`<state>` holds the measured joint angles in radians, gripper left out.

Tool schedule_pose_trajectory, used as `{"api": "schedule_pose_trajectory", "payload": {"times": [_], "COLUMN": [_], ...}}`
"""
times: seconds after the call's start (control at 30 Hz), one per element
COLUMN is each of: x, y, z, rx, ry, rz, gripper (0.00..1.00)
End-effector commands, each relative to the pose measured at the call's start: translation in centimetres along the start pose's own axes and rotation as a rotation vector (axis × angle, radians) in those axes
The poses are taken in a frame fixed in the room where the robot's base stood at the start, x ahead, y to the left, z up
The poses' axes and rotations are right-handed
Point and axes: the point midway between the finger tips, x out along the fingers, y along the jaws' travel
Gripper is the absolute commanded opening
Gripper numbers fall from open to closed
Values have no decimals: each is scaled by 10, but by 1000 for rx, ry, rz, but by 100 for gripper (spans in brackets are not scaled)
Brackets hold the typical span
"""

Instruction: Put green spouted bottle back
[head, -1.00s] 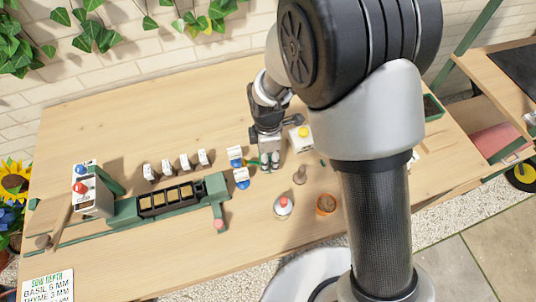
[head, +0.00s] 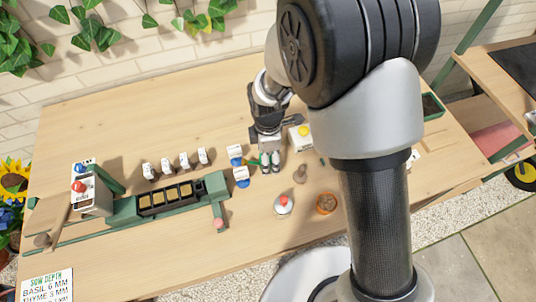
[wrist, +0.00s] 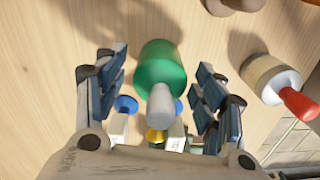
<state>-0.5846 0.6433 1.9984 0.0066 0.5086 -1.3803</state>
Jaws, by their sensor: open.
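The green spouted bottle (wrist: 160,68) shows in the wrist view as a green body with a pale grey spout pointing toward my wrist. It lies between the two fingers of my gripper (wrist: 158,98), with a visible gap on each side. My gripper is open. In the head view my gripper (head: 271,166) points down low over the middle of the bench. There the bottle is mostly hidden by the fingers, and I cannot make out its outline.
A red-spouted bottle (head: 283,205) and a terracotta pot (head: 326,204) stand in front of my gripper. Two blue-topped dispensers (head: 241,177) are close at left, a yellow-topped box (head: 300,138) at right. A green rack with a black seed tray (head: 172,199) lies left.

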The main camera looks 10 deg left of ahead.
Motion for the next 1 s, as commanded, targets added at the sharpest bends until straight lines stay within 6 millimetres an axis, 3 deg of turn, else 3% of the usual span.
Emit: {"api": "schedule_pose_trajectory", "payload": {"times": [0.4, 0.6, 1.0], "x": [-86, -118, -129], "y": [1, 1, 0], "z": [0, 0, 0], "rx": [0, 0, 2], "ry": [1, 0, 0], "rz": [5, 3, 1], "gripper": [64, 64, 64]}}
